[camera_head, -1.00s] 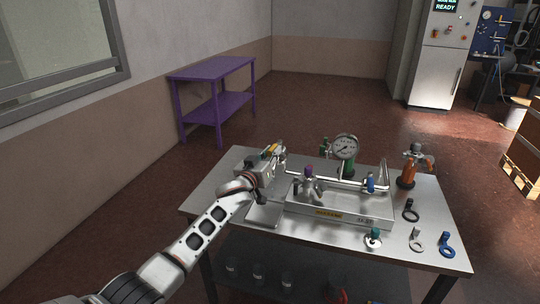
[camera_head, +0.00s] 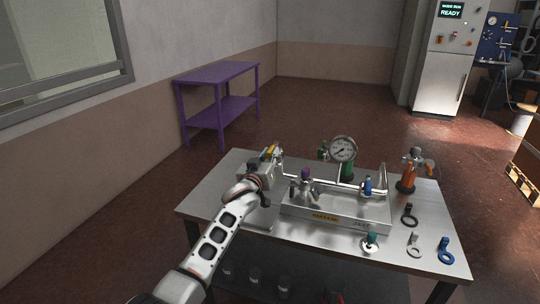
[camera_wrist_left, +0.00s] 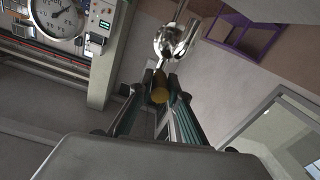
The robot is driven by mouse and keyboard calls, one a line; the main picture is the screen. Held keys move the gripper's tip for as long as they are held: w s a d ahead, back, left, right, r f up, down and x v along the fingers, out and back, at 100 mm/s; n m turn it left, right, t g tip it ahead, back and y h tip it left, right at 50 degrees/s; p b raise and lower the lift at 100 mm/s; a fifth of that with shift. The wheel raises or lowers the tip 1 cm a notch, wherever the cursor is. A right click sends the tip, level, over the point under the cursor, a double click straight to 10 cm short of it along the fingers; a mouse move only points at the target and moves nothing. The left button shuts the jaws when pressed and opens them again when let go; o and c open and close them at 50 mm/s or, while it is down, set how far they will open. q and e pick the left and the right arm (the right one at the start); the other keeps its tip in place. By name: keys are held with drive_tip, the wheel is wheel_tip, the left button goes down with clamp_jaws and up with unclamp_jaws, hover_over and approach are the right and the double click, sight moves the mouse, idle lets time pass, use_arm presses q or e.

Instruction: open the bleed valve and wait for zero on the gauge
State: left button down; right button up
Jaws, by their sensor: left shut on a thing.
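The round white-faced gauge (camera_head: 342,149) stands at the back of the manifold on the steel table, and shows cut off in the left wrist view (camera_wrist_left: 57,16). Its needle is too small to read surely. My left gripper (camera_head: 272,156) is at the manifold's left end. In the left wrist view its fingers (camera_wrist_left: 160,96) are shut on a brass-yellow knob (camera_wrist_left: 159,88). A shiny rounded metal fitting (camera_wrist_left: 175,42) is just beyond the knob. I cannot tell whether this is the bleed valve or how far it is turned. My right gripper is out of view.
A purple table (camera_head: 215,73) stands behind left. A cabinet (camera_head: 440,77) reads READY.

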use_arm(q)
drive_tip(key=c, duration=1.9)
unclamp_jaws()
drive_tip(key=v, duration=1.2)
drive_tip(key=s+a+f+m+g+y, duration=0.1)
drive_tip(key=s+a+f+g, duration=0.15)
drive_tip(key=s+f, duration=0.7)
drive_tip(key=s+a+f+g, duration=0.1)
drive_tip(key=s+a+f, duration=0.3)
drive_tip(key=s+f, duration=0.55)
drive_tip(key=s+a+f+m+g, duration=0.1)
drive_tip(key=s+a+f, duration=0.1)
drive_tip(key=s+f, duration=0.5)
drive_tip(key=s+a+f+m+g, duration=0.2)
drive_tip(key=s+f, duration=0.6)
drive_tip(key=s, duration=0.6)
drive_tip(key=shift+s+a, duration=0.2)
drive_tip(key=shift+a, duration=0.2)
